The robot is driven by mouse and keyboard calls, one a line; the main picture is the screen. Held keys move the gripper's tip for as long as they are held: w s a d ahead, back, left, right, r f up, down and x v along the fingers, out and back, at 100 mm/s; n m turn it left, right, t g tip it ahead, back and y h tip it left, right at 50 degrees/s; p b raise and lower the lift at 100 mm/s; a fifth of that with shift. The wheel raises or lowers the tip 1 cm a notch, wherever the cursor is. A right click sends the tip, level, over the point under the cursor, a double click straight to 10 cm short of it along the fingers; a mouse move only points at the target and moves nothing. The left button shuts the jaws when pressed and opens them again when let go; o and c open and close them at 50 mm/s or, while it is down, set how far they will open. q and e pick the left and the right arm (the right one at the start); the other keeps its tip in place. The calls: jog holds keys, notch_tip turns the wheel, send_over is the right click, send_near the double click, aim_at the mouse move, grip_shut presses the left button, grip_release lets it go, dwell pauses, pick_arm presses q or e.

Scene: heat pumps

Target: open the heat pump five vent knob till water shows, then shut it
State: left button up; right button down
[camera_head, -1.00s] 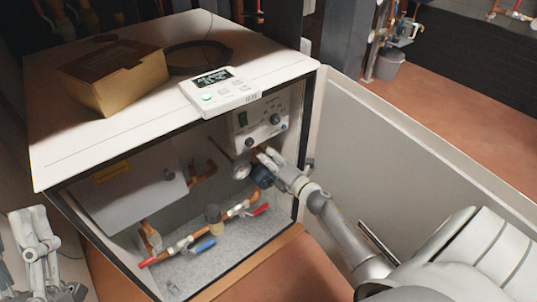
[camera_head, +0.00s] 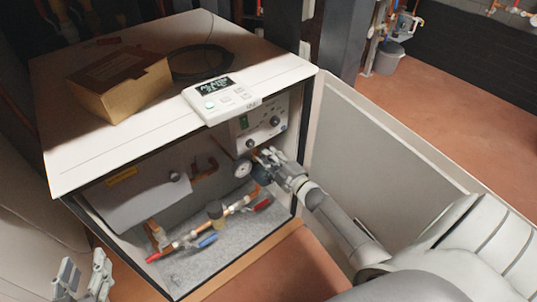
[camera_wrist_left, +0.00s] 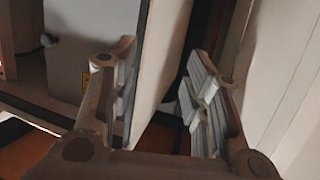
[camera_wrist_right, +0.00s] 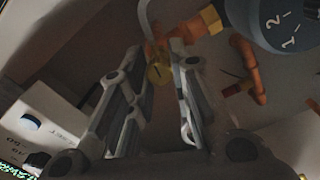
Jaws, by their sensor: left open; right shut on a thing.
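The open heat pump cabinet (camera_head: 72,165) stands in the middle of the head view. My right gripper (camera_head: 268,157) reaches inside, below the control panel. In the right wrist view, its fingers (camera_wrist_right: 160,75) are shut on a small yellow brass knob (camera_wrist_right: 158,73), which looks like the vent knob. The fingers hide that knob in the head view, and I see no number on it. I see no water at the knob. My left gripper (camera_head: 82,278) is open and empty at the lower left, outside the cabinet; its spread fingers also show in the left wrist view (camera_wrist_left: 160,92).
A dark blue dial (camera_wrist_right: 285,20) and copper pipes (camera_wrist_right: 245,75) sit close to the right fingers. A round gauge (camera_head: 242,169) is beside them. A cardboard box (camera_head: 118,88) and a white controller (camera_head: 222,100) lie on top. The open door (camera_head: 385,150) stands right.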

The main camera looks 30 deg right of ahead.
pick_arm(q)
jog(key=shift+s+a+f+g, duration=0.1)
jog(key=shift+s+f+g, duration=0.15)
jog(key=shift+f, duration=0.15)
jog(key=shift+s+a+f+g, duration=0.1)
jog(key=shift+f+g, duration=0.15)
jog(key=shift+f, duration=0.1)
pick_arm(e)
jog(key=shift+m, duration=0.4)
jog(key=c, duration=1.3)
grip_release()
jog(key=s, duration=0.8)
jog(key=s+d, duration=0.1)
jog(key=s, duration=0.3)
